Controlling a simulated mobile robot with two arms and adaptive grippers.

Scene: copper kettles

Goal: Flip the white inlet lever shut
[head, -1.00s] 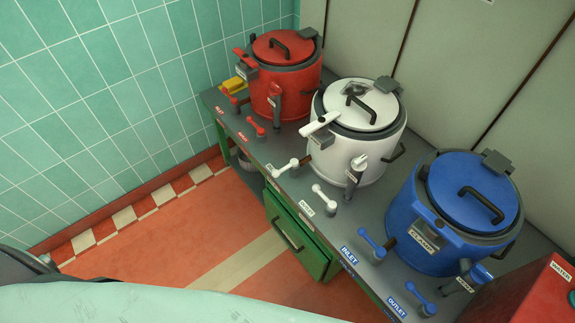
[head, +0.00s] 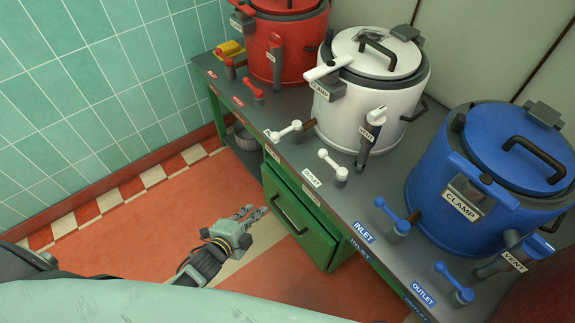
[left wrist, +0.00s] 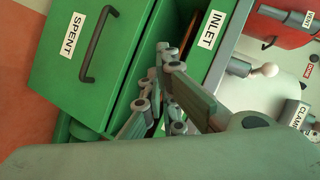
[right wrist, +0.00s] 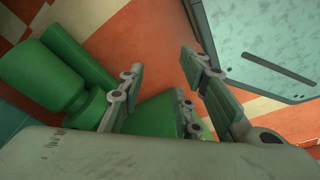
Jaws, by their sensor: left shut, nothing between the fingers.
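The white inlet lever (head: 285,132) stands at the bench's front edge, before the white kettle (head: 362,115). Its arm slants down-left in the head view. A white knob (left wrist: 265,70), apparently this lever's, shows in the left wrist view, right of the INLET label (left wrist: 212,28). My left gripper (head: 258,212) is shut and empty, below and in front of the bench beside the green drawer, apart from the lever. Its fingers (left wrist: 172,95) also show in the left wrist view. My right gripper (right wrist: 168,85) is open and empty in its wrist view, and hidden in the head view.
The white outlet lever (head: 332,165) stands right of the inlet lever. Red (head: 287,45) and blue (head: 485,185) kettles flank the white one. The green drawer (head: 300,220) is under the bench top. The floor (head: 150,260) in front is clear.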

